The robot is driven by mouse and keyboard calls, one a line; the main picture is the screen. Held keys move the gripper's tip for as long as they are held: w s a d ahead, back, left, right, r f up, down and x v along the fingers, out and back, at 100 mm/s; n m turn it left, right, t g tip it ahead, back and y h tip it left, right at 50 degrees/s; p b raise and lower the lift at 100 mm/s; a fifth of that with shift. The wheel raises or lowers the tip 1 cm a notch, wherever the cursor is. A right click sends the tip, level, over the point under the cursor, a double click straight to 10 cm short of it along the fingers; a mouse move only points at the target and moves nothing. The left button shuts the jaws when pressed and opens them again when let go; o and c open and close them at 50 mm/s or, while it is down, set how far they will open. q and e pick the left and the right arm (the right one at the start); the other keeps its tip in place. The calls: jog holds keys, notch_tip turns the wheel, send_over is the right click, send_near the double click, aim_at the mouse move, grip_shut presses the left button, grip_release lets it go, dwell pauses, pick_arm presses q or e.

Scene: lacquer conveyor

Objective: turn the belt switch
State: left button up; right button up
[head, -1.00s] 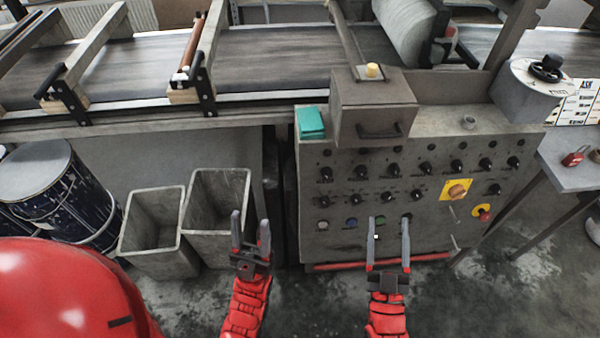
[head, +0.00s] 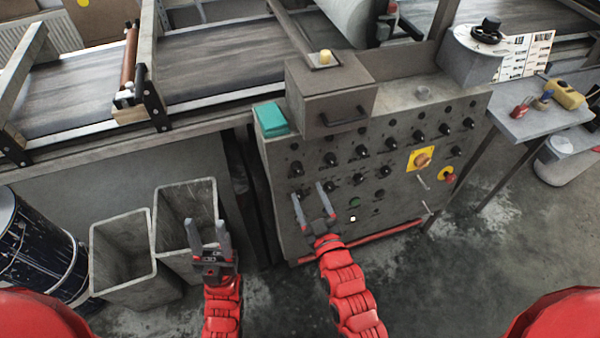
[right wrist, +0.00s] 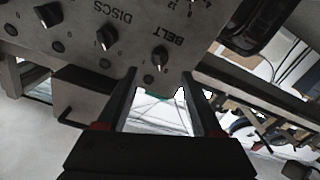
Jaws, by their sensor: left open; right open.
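The belt switch (head: 296,169) is a black knob at the left end of the upper knob row on the grey control panel (head: 277,225). In the right wrist view it is the knob (right wrist: 160,55) beside the word BELT, just beyond the fingertips. My right gripper (head: 308,190) is open and empty in front of the panel's left part. It appears just below the knob in the head view, with no contact visible. It also shows in the right wrist view (right wrist: 158,75). My left gripper (head: 206,224) is open and empty before the grey bins.
Several other black knobs sit close by, including one (right wrist: 107,37) by the word DISCS. A grey box (head: 330,102) with a handle and a teal box (head: 270,117) are on top of the panel. Two grey bins (head: 122,257) (head: 190,205) stand left. A side table (head: 535,122) is at right.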

aim_at(299, 173)
jog(key=x, duration=0.7)
jog(key=shift+w+p, duration=0.15)
jog(key=shift+p, duration=0.2)
grip_shut()
